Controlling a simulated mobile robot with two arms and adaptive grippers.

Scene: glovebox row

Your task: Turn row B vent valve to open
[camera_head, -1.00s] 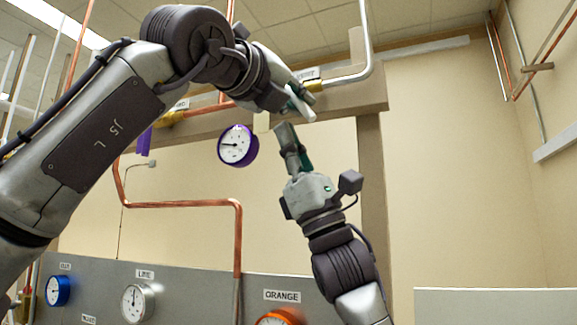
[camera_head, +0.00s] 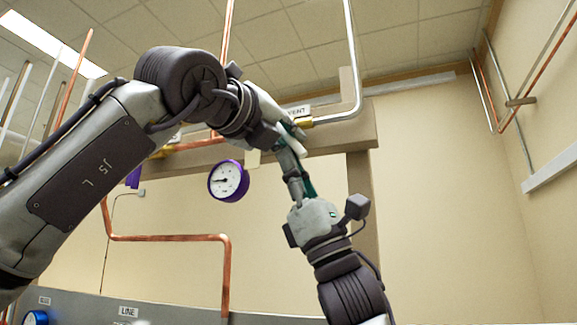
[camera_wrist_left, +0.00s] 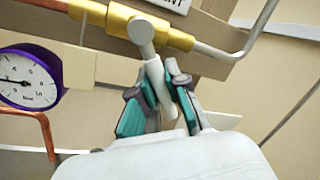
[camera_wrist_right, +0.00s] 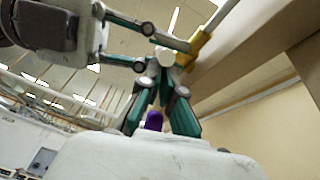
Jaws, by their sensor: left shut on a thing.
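The vent valve has a brass body (camera_wrist_left: 118,19) on the beam, with a white lever (camera_wrist_left: 158,75) angled down from its hub in the left wrist view. A label above it in the head view (camera_head: 297,111) reads as VENT. My left gripper (camera_wrist_left: 166,92) is shut around the lever's lower part. My right gripper (camera_wrist_right: 163,70) is just below, its fingertips close to my left gripper and the lever's round end. I cannot tell whether it touches the lever or how wide its fingers are. The contact is partly hidden in the head view.
A purple-rimmed gauge (camera_head: 228,181) hangs left of my grippers, with a pale tag (camera_head: 253,157) beside it. Copper pipes (camera_head: 165,238) run below left. A beige post (camera_head: 362,190) stands behind my right arm.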

